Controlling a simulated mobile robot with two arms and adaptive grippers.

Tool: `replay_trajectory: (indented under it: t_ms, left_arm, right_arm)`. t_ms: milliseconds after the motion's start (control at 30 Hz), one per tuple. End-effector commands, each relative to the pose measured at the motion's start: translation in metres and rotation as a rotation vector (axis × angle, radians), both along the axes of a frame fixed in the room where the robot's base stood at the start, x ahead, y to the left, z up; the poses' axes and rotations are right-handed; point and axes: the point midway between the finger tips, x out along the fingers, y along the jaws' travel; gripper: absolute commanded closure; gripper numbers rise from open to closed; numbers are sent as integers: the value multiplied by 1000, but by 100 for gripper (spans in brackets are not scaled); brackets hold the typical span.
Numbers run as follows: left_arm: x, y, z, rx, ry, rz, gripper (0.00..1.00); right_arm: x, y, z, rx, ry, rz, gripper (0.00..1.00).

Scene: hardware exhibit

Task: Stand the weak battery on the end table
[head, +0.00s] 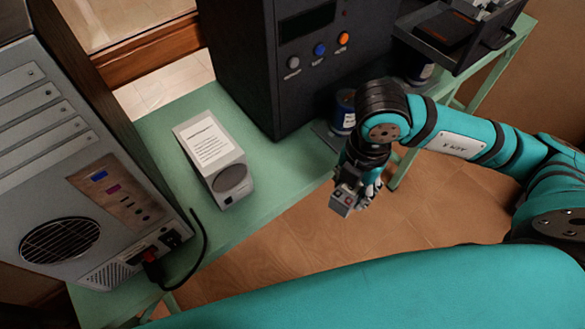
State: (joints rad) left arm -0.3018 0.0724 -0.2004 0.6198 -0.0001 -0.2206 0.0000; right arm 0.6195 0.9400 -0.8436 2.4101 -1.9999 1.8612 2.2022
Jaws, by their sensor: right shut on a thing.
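My right gripper (362,184) hangs past the front edge of a mint-green table (265,165), over the wooden floor. The fingers are partly hidden by the wrist. A dark blue cylinder (345,108) with a pale label stands behind my right wrist, partly hidden. I cannot tell which table is the end table. My left gripper is not in view.
A grey device (214,165) with a white label lies on the table. A black machine (290,65) with three buttons stands behind. A large grey computer case (60,180) with a cable is at left. An open drawer (455,35) juts out at top right. Green table between them is clear.

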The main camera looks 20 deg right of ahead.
Motion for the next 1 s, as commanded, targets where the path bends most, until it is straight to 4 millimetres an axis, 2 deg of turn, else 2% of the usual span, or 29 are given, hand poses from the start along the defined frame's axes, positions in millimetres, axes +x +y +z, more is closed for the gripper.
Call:
replay_trajectory:
  t_ms: [100,267,367,800,1000]
  left_arm:
    - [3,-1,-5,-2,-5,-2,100]
    - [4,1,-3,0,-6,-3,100]
    - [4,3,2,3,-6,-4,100]
    - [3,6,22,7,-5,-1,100]
    - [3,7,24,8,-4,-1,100]
  right_arm:
    - [-2,-1,-6,-1,-3,-145,100]
    - [5,3,-7,2,-3,-226,100]
    - [21,13,-6,3,-3,-232,100]
    - [115,65,-16,2,-2,-229,100]
    - [136,76,-20,1,-3,-228,100]
